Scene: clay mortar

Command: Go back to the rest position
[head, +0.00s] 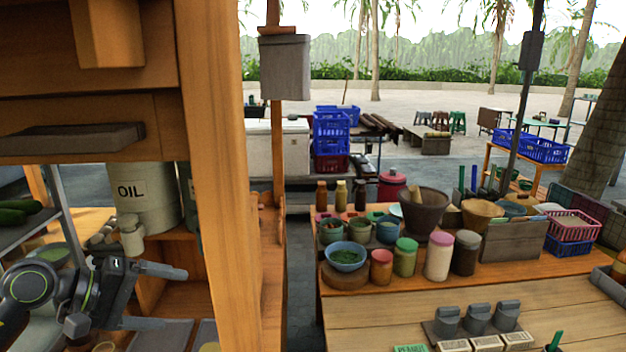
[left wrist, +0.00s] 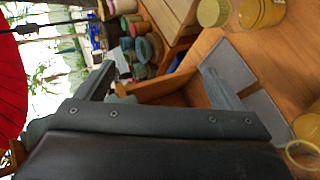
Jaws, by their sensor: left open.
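My left gripper (head: 165,297) is at the lower left of the head view, with its two fingers spread apart and nothing between them. It is left of the thick wooden post and in front of the white OIL container (head: 145,200). In the left wrist view the gripper (left wrist: 170,92) also shows open and empty, with a wooden edge and a grey panel beyond its fingers. The clay mortar (head: 424,212) stands upright on the wooden counter at the right, well apart from the gripper. My right gripper is not in either view.
A wooden post (head: 215,170) stands close to the right of my left gripper. The wooden counter (head: 400,292) at the right carries several jars, a green-filled blue bowl (head: 346,257) and grey holders (head: 477,317). Blue crates (head: 331,135) are stacked behind. The front counter boards are partly clear.

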